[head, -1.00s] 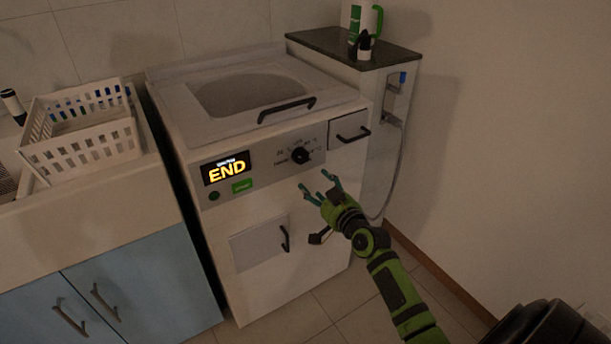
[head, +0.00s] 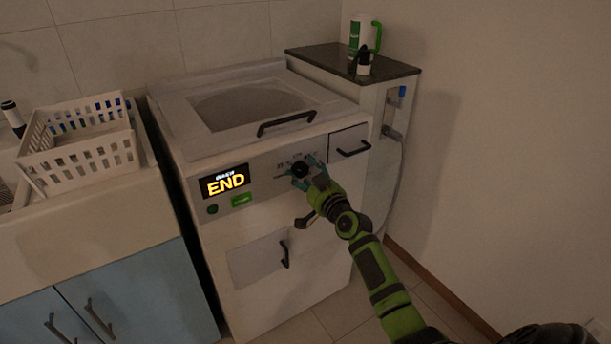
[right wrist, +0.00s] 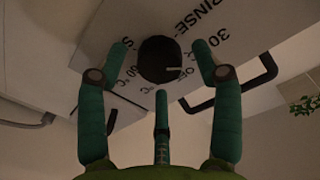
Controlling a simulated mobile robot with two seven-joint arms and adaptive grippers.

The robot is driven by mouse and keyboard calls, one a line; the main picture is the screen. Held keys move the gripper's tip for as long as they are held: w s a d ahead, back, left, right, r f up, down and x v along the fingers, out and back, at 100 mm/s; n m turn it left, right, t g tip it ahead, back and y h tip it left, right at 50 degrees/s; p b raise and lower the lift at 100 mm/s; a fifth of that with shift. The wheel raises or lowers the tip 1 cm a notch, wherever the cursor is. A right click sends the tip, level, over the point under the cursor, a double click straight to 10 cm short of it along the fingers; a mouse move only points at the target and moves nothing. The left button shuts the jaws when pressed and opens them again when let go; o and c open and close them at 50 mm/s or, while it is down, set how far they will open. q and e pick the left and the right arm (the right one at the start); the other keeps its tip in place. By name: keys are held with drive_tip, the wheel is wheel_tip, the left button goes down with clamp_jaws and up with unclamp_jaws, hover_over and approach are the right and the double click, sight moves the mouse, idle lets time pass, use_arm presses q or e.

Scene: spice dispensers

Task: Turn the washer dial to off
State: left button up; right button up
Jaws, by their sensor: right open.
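The white washer (head: 215,160) stands in the middle of the head view, and its display (head: 225,181) reads END. The black round dial (head: 299,169) is on its front panel. It also shows in the right wrist view (right wrist: 158,60), with a light pointer mark on its lower right part and printed labels around it. My right gripper (head: 305,174) is at the dial. Its teal fingers (right wrist: 163,70) are open on both sides of the dial, with a third finger below it. I see gaps between the dial and the fingers in the wrist view. My left gripper is not in view.
Black handles are on the lid (head: 287,123), the small drawer (head: 353,149) and the lower flap (head: 284,254). A white basket (head: 75,160) sits on the counter at left. A bottle and green-handled jug (head: 365,35) stand on the dark shelf. Open floor lies at right.

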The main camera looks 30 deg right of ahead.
drive_tip(key=c, duration=1.1)
drive_tip(key=shift+c, duration=0.2)
